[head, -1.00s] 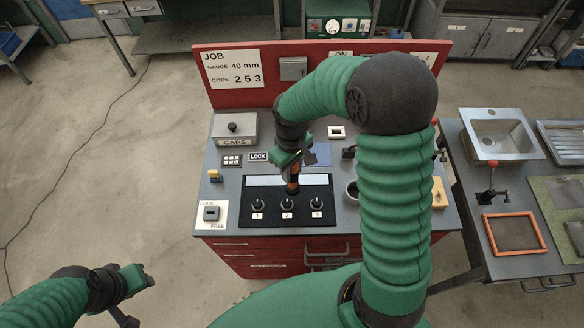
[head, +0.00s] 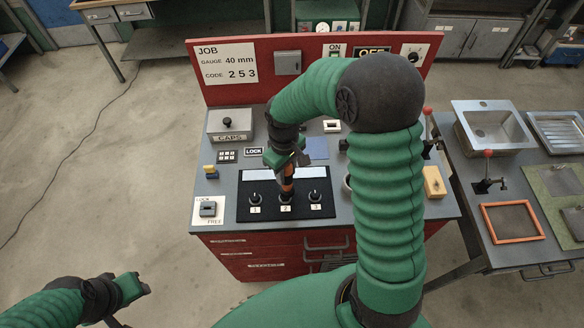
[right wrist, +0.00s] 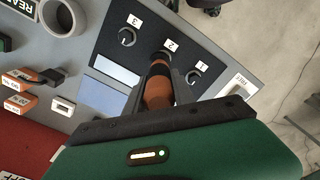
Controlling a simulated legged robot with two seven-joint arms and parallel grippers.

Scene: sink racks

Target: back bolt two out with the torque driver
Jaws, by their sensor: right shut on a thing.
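My right gripper (head: 287,166) is shut on the orange and black torque driver (head: 287,182), held roughly upright over the black bolt panel (head: 240,213). The driver (right wrist: 158,92) also shows between the fingers in the right wrist view. Its tip is at bolt two, by label 2 (head: 285,210), and mostly hides that bolt. I cannot tell whether it is fully seated. Bolt one (head: 254,199) and bolt three (head: 315,197) stand free on either side. My left gripper (head: 135,287) is low at the left, away from the bench; its jaws are unclear.
A lock/free switch (head: 208,209) is left of the panel. A grey caps box (head: 230,124) and keypad (head: 227,156) stand behind. A round cup (right wrist: 64,17) lies beyond bolt three. A yellow block (head: 434,182) is at the right edge. A red backboard (head: 221,95) closes the rear.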

